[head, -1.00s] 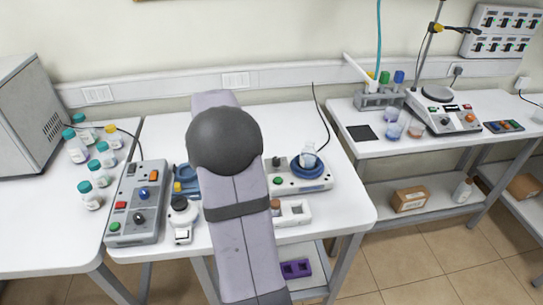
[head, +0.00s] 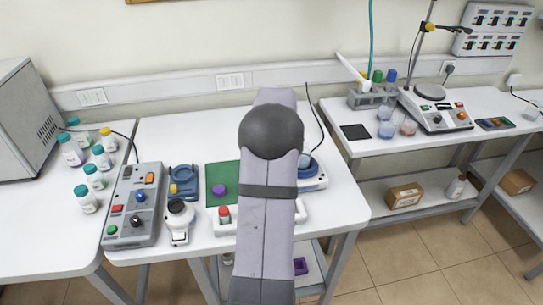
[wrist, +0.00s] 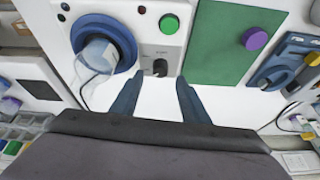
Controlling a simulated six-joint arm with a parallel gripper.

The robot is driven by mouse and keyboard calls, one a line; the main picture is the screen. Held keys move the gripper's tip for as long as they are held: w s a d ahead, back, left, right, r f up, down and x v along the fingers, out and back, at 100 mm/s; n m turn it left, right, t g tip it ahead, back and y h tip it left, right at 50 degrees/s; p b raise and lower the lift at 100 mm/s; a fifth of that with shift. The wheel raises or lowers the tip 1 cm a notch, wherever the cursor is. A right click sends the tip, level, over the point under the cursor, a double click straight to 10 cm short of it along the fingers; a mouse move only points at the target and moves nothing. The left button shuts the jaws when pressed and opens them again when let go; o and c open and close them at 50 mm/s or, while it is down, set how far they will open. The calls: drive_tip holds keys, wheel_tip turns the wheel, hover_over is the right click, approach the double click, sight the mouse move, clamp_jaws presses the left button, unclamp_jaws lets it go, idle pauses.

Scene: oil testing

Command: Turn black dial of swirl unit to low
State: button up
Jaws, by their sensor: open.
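The swirl unit is a white box (wrist: 200,12) at the top of the wrist view. It carries a blue round holder (wrist: 75,32) with a clear flask (wrist: 97,55), a green button (wrist: 169,24) and a small black dial (wrist: 160,67). My gripper (wrist: 158,80) is open, and its two dark blue fingers point toward the dial, one to either side of it in the picture. Whether they touch it I cannot tell. In the head view my arm hides most of the swirl unit (head: 316,184), including the dial.
A green mat (wrist: 232,45) with a purple knob-like piece (wrist: 255,39) lies right of the swirl unit in the wrist view. A grey control box (head: 133,205) with coloured buttons and several capped bottles stand at left in the head view.

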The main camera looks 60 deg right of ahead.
drive_tip(key=shift+p+x, duration=0.65)
drive_tip(key=shift+x, duration=1.55)
clamp_jaws()
